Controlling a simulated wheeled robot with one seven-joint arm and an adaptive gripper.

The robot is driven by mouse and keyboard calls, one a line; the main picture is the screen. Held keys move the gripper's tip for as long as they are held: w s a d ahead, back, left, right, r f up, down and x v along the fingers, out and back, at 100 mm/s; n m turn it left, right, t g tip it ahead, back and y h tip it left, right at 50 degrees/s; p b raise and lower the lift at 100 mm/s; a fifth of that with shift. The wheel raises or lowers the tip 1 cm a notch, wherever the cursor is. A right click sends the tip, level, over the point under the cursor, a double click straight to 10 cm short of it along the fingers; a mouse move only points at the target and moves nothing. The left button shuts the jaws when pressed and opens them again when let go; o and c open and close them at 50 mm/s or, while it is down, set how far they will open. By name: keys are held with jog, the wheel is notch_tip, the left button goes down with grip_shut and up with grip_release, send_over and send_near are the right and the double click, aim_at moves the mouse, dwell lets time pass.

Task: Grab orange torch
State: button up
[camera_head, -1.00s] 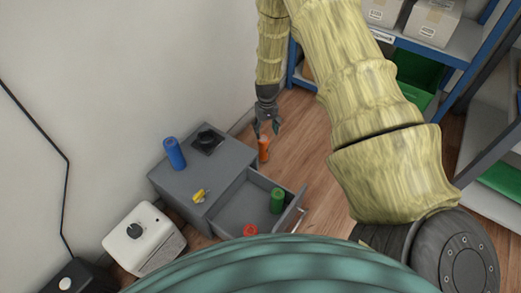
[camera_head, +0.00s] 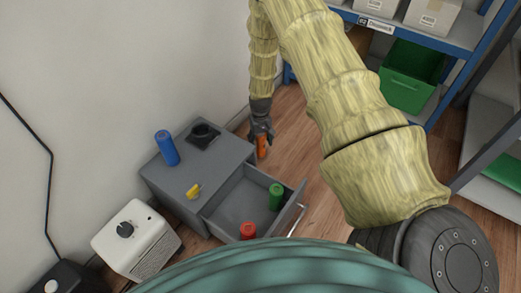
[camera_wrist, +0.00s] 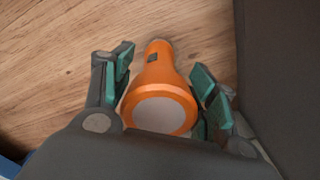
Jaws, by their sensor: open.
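The orange torch (camera_wrist: 160,85) lies between the green-padded fingers of my gripper (camera_wrist: 163,90) in the wrist view, its pale lens end toward the palm. The fingers are open, one on each side, and a small gap shows at the left finger. In the head view the orange torch (camera_head: 262,146) shows at the far edge of the grey cabinet, just below my gripper (camera_head: 261,134), which partly hides it. I cannot tell what the torch rests on.
The grey cabinet (camera_head: 180,178) has an open drawer (camera_head: 240,205) holding a green cylinder (camera_head: 276,197) and a red one (camera_head: 248,230). A blue cylinder (camera_head: 167,148), a black object (camera_head: 204,134) and a yellow item (camera_head: 194,191) are on top. Blue shelving (camera_head: 455,48) stands at right.

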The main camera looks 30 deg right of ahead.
jog(key=c, duration=1)
jog(key=shift+c, duration=0.2)
